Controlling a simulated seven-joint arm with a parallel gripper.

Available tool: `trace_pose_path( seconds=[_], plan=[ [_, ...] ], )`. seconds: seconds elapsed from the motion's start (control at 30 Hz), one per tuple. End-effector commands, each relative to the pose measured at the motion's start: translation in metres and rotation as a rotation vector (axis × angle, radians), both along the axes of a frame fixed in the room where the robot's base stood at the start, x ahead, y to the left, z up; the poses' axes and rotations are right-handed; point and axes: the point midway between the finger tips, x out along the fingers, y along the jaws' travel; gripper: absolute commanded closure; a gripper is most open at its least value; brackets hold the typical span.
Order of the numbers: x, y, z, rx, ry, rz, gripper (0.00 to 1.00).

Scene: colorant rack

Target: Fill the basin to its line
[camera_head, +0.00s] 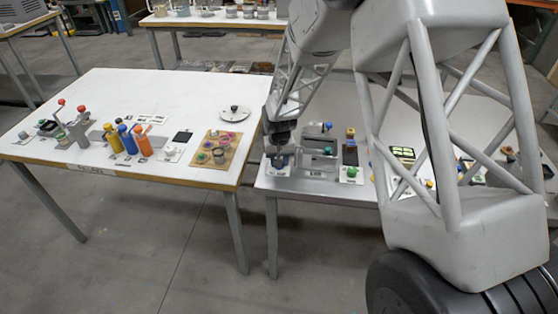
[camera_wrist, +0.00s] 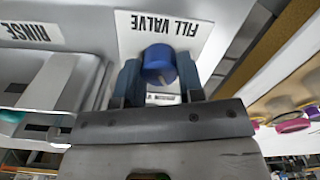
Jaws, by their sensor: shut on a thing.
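The blue fill valve knob (camera_wrist: 158,58) sits on a white plate printed FILL VALVE, upside down in the wrist view. My gripper (camera_wrist: 155,82) has one finger on each side of the knob and is shut on it. In the head view my gripper (camera_head: 281,157) is low at the left end of the right-hand table, mostly covering the knob. A grey box-like unit (camera_head: 318,158), which may be the basin, stands just right of it. A grey housing beside a RINSE label (camera_wrist: 55,85) shows at left in the wrist view. No water level or fill line can be made out.
Right of the grey unit stands a dark panel (camera_head: 350,155) with a green knob below it. The left table (camera_head: 150,90) holds bottles, a wooden board (camera_head: 228,143) with colored pots and a round white plate (camera_head: 235,113). A gap separates the tables.

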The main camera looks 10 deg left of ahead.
Motion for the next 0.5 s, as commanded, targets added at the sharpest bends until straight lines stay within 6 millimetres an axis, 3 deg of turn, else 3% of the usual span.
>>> trace_pose_path(
  seconds=[0.47,0.5],
  plan=[
    [-0.0001,-0.0001,0.0004,0.000,0.000,-0.079,0.88],
    [-0.0001,-0.0001,0.0004,0.000,0.000,-0.079,0.62]
  ],
)
